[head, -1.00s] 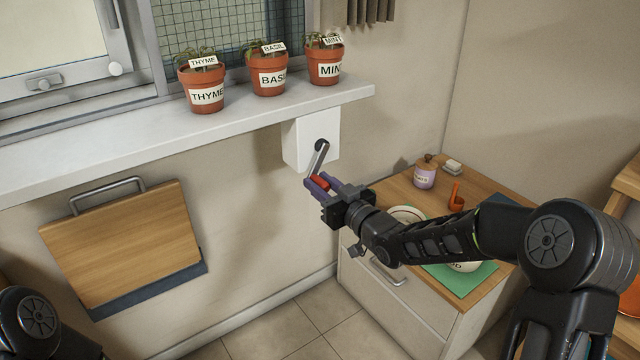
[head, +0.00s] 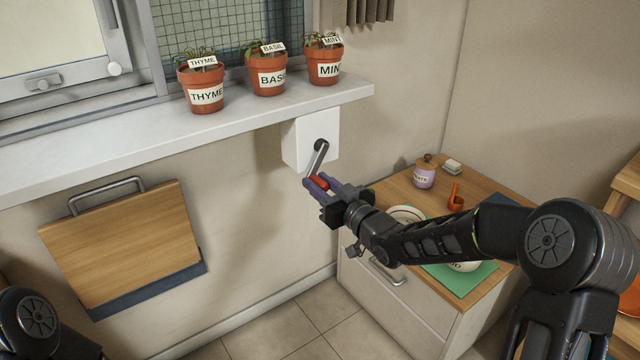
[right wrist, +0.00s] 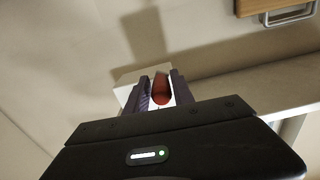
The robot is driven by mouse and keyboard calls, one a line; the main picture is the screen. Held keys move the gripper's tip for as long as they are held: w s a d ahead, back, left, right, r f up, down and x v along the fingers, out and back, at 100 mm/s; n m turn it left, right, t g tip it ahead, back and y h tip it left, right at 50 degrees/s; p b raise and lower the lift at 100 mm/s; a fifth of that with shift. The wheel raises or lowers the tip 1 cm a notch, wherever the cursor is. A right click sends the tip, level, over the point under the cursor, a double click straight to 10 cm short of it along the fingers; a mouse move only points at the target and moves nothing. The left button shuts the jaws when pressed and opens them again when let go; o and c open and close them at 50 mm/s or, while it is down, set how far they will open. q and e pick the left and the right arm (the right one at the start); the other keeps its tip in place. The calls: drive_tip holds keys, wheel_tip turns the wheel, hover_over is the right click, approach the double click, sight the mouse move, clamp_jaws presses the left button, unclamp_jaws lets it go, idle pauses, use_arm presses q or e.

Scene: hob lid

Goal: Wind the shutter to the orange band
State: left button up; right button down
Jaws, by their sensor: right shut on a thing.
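A white winder box (head: 303,143) is on the wall under the window sill. Its grey crank arm (head: 317,158) slants down and slightly left from a dark hub. My right gripper (head: 318,184) is shut on the red crank handle (head: 319,182) at the arm's lower end. The red handle (right wrist: 161,90) also shows between the fingers in the right wrist view. The shutter (head: 368,10) may be the grey-brown slatted piece at the top edge, mostly out of view. I see no orange band. My left gripper is out of view; only part of that arm shows.
Pots of thyme (head: 203,90), basil (head: 268,78) and mint (head: 324,66) stand on the sill (head: 130,145) above the crank. A cabinet (head: 400,305) with a jar and other items stands below my right arm.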

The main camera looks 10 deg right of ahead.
drive_tip(key=shift+a+r, duration=0.1)
drive_tip(key=shift+a, duration=0.25)
drive_tip(key=shift+s+a+r+m, duration=0.25)
drive_tip(key=shift+a+r+m, duration=0.25)
drive_tip(key=shift+m, duration=0.4)
drive_tip(key=shift+s+a+r+m+p, duration=0.1)
drive_tip(key=shift+a+r+m+p, duration=0.25)
drive_tip(key=shift+r+m, duration=0.5)
drive_tip(key=shift+s+a+r+m+p, duration=0.15)
drive_tip(key=shift+a+r+m+p, duration=0.25)
drive_tip(key=shift+m, duration=0.9)
drive_tip(key=shift+s+a+r+m+p, duration=0.1)
drive_tip(key=shift+a+r+m+p, duration=0.1)
drive_tip(key=shift+r+m+p, duration=0.6)
drive_tip(key=shift+m+b, duration=0.35)
drive_tip(key=c, duration=1.3)
unclamp_jaws()
drive_tip(key=shift+c, duration=0.2)
drive_tip(key=shift+o, duration=0.7)
drive_tip(key=shift+d+f, duration=0.1)
drive_tip(key=shift+f, duration=0.15)
